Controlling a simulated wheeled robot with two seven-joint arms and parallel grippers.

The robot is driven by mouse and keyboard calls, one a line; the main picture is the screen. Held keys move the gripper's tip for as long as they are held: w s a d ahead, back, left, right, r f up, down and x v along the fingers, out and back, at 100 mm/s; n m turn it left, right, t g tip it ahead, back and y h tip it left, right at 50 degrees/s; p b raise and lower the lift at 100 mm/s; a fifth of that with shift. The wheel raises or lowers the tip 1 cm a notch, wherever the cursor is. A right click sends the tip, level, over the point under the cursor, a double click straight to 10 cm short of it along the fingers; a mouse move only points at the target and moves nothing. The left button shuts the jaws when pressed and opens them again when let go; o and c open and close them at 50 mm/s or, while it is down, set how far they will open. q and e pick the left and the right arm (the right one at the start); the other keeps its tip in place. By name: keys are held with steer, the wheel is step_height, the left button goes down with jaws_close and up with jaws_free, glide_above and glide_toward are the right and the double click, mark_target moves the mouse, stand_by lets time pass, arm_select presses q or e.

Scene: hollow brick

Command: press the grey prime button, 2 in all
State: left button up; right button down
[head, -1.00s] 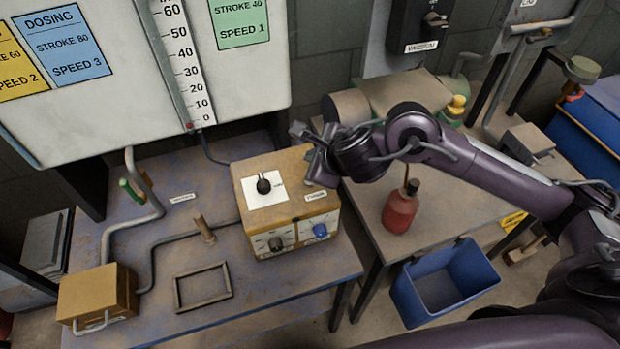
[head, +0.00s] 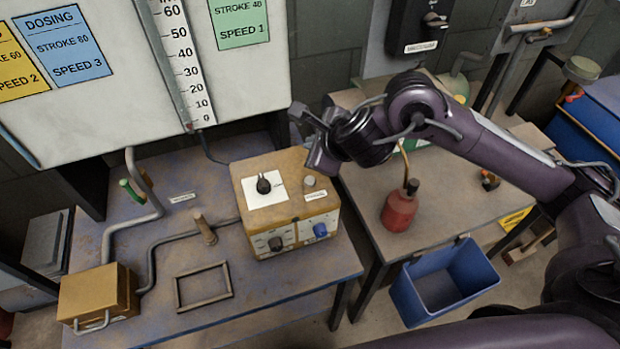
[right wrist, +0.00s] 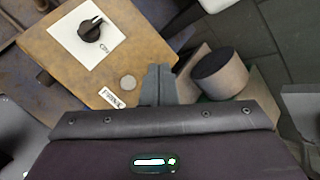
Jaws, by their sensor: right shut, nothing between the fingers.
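The yellow-brown control box (head: 250,172) stands on the left bench. The small round grey button (head: 309,181) is on its top at the right, by a white label (head: 315,195). In the right wrist view the grey button (right wrist: 127,82) lies just left of my fingers. My right gripper (head: 299,113) is shut and empty, raised above the back right of the box, apart from the button. Its closed fingers (right wrist: 158,84) also show in the right wrist view. My left gripper is not in view.
The box also has a black top knob (head: 264,186), a dark front knob (head: 276,244) and a blue front knob (head: 320,230). A red bottle (head: 399,211) stands on the right bench. A blue bin (head: 445,280) is below. A scale panel (head: 100,100) rises behind.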

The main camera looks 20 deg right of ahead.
steer(key=b, duration=0.7)
glide_above(313, 183)
step_height(313, 183, down, 8)
steer(key=shift+r, duration=0.1)
steer(key=shift+f+b, duration=0.3)
steer(key=shift+f, duration=0.15)
steer(key=shift+f, duration=0.1)
stand_by(1.1)
steer(key=shift+f+b, duration=0.3)
steer(key=shift+b, duration=0.25)
steer(key=shift+f+b, duration=0.5)
steer(key=shift+b, duration=0.05)
stand_by(0.5)
steer(key=shift+r, duration=0.1)
steer(key=shift+r+p, duration=0.7)
steer(key=shift+r, duration=0.1)
